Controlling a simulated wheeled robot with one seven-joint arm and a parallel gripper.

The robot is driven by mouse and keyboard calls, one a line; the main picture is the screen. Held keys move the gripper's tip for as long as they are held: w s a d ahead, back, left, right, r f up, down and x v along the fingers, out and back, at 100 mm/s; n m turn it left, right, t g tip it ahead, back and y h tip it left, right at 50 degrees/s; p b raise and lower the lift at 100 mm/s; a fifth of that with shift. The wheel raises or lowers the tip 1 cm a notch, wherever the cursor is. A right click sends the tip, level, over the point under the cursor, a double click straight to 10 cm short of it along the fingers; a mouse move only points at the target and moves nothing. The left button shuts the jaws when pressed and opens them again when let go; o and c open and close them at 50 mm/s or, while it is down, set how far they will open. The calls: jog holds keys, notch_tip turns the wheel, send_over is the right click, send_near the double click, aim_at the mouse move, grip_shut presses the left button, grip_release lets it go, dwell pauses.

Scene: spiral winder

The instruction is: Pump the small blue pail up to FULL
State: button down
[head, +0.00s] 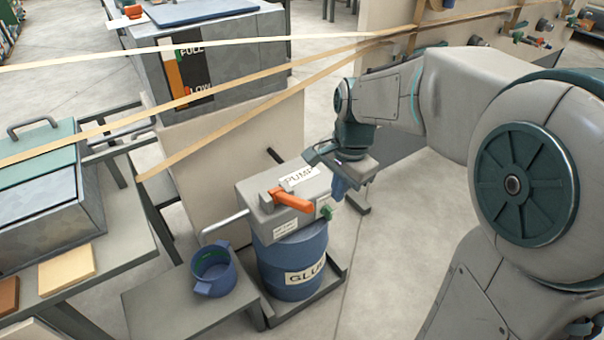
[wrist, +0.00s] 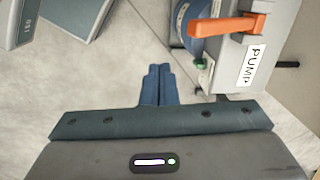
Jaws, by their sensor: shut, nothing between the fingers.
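The small blue pail (head: 213,272) stands upright on a low grey stand, under the end of the pump's pale spout (head: 224,226). A green mark shows on its inner wall; I cannot make out any contents. The grey pump box (head: 258,215), labelled PUMP, sits on the blue GLUE drum (head: 290,265). Its orange lever (head: 292,203) lies roughly level, with a green knob (head: 325,212) on the near side. In the wrist view the lever (wrist: 228,25) and knob (wrist: 201,64) are right of my gripper. My gripper (wrist: 157,68) is shut and empty, beside the pump and apart from it.
A tank (head: 215,45) with a FULL and LOW gauge (head: 185,75) stands behind. Tan straps (head: 230,85) cross above, and a beige panel (head: 215,160) rises behind the pump. A bench with a lidded box (head: 45,195) is at left. Floor right of the drum is clear.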

aim_at(305, 200)
jog(key=w+a+m+p, duration=0.1)
jog(key=w+a+m, duration=0.4)
jog(key=a, duration=0.1)
jog(key=shift+w+f+g, duration=0.15)
jog(key=shift+w+g, duration=0.1)
jog(key=shift+g, duration=0.15)
jog(key=shift+f, duration=0.1)
jog(key=f+b, duration=0.6)
jog(key=shift+s+a+f+b, duration=0.15)
jog(key=shift+a+f+b, duration=0.2)
jog(key=shift+f, duration=0.05)
jog(key=shift+f+b, duration=1.1)
jog(key=shift+f, duration=1.15)
jog(key=shift+r, duration=0.1)
